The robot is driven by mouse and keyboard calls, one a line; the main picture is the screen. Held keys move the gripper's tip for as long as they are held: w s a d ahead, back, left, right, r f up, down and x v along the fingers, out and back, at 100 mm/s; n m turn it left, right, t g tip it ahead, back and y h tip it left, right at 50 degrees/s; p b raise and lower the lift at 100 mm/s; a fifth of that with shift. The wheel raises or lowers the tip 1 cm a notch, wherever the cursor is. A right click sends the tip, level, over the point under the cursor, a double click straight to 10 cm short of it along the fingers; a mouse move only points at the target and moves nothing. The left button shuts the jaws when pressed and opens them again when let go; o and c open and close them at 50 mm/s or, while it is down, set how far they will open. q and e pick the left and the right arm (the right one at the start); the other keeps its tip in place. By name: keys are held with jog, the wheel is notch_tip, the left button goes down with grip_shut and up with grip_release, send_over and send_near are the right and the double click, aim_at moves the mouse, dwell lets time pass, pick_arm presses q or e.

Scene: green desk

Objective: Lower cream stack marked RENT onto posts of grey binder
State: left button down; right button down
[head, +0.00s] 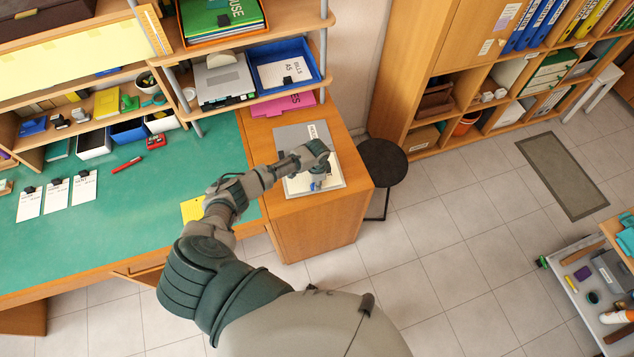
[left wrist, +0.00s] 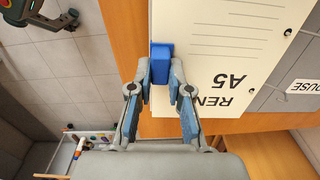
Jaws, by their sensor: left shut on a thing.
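The cream stack (left wrist: 225,40), marked RENT A5, lies over the grey binder (left wrist: 280,100) in the left wrist view. The binder also shows in the head view (head: 288,135), on the wooden cabinet top, with the cream stack (head: 298,184) over its near part. My left gripper (left wrist: 161,82) is shut on a blue piece (left wrist: 161,60) at the stack's edge. In the head view my left gripper (head: 318,172) covers part of the stack. My right gripper cannot be made out.
The green desk (head: 110,225) lies to the left, with a yellow note (head: 193,208) near its edge. A shelf with a blue tray (head: 285,68) stands behind the cabinet (head: 318,225). A round black stool (head: 383,161) stands to the right.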

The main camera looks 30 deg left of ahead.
pick_arm(q)
jog(key=shift+f+b, duration=0.4)
jog(key=shift+f, duration=0.35)
dwell(0.4)
jog(key=c, duration=0.8)
grip_release()
jog(key=shift+o, duration=0.2)
jog(key=shift+r, duration=0.1)
notch_tip(320, 180, up, 5)
jog(key=p, duration=0.5)
jog(key=shift+r+p, duration=0.75)
jog(key=shift+r, duration=0.2)
